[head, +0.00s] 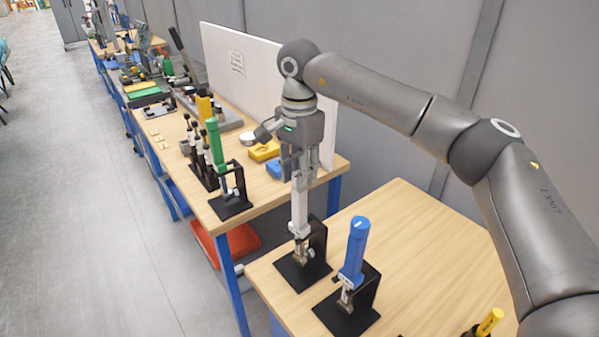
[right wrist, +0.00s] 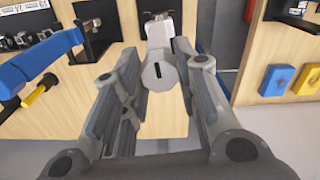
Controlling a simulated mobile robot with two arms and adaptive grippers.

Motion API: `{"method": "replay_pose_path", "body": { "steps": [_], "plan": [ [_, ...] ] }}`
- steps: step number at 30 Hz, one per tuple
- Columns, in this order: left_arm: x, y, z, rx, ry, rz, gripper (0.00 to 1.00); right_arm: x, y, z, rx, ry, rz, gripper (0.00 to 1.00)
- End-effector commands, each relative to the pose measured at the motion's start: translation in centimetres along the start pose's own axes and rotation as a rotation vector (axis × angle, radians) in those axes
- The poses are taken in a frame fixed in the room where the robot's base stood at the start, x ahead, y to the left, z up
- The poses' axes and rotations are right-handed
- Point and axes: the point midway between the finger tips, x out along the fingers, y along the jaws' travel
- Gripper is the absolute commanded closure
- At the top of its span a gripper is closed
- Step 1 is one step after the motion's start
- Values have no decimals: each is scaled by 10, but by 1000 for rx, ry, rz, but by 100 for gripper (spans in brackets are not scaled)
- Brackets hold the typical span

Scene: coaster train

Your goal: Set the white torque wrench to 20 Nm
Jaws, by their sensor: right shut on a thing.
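The white torque wrench (head: 299,212) stands upright in a black stand (head: 303,268) near the left corner of the near table. My right gripper (head: 299,165) is above the stand, pointing down, shut on the top of the wrench's handle. In the right wrist view, the round end of the white wrench (right wrist: 159,74), with a dark slot, shows between the fingers of my right gripper (right wrist: 155,85). The scale on the wrench cannot be read. My left gripper is not in view.
A blue wrench (head: 354,252) stands in a black stand (head: 347,312) close on the right. A yellow-handled tool (head: 489,322) is at the bottom right. A green wrench (head: 215,145) stands on the farther table. The near table's middle (head: 430,245) is clear.

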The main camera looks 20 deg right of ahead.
Motion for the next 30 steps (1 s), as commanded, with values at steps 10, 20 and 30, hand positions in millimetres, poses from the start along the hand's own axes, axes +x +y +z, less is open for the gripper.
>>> {"method": "replay_pose_path", "body": {
  "steps": [10, 20, 30],
  "plan": [
    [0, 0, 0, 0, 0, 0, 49, -1, 0, 0, -17, 0, -2, 95],
    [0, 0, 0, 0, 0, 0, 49, -1, 0, 0, -16, 0, -1, 50],
    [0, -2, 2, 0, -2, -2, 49, -3, 0, 0, -16, 0, -1, 50]
  ]
}}
